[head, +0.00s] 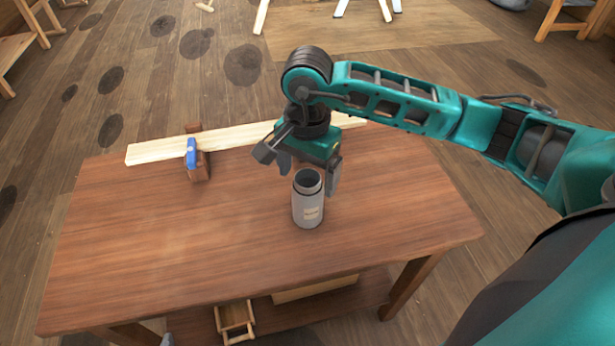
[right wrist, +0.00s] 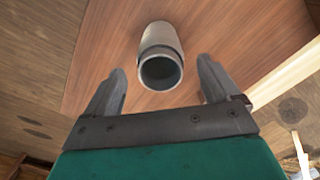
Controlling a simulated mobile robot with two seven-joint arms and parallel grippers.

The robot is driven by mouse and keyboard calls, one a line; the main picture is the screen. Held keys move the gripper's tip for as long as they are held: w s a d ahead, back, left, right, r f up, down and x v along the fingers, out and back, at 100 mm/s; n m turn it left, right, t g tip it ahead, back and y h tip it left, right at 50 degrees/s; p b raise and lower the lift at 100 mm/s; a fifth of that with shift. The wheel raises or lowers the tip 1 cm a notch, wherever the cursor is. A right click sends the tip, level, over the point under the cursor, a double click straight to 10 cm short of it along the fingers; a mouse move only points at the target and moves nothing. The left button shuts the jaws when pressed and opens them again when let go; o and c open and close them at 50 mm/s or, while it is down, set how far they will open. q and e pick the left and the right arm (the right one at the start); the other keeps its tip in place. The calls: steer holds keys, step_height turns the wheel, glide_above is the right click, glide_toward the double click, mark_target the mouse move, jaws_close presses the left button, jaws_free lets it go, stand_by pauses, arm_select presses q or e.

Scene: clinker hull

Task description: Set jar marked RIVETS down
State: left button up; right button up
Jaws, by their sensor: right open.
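The grey jar (head: 308,205) stands upright on the wooden table (head: 130,230), with a small pale label on its side whose lettering is too small to read. It has an open top and a dark inside. In the right wrist view the jar (right wrist: 161,45) stands beyond the fingertips, its mouth facing the camera. My right gripper (head: 297,175) is open, just behind and above the jar. In the right wrist view its two fingers (right wrist: 162,82) are spread wide with nothing between them. My left gripper is out of view.
The table's left and front are clear. A small wooden crate (head: 235,318) sits below the front edge.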

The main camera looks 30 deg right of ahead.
step_height(320, 180, up, 10)
stand_by(0.3)
steer(key=shift+f, duration=0.1)
stand_by(0.3)
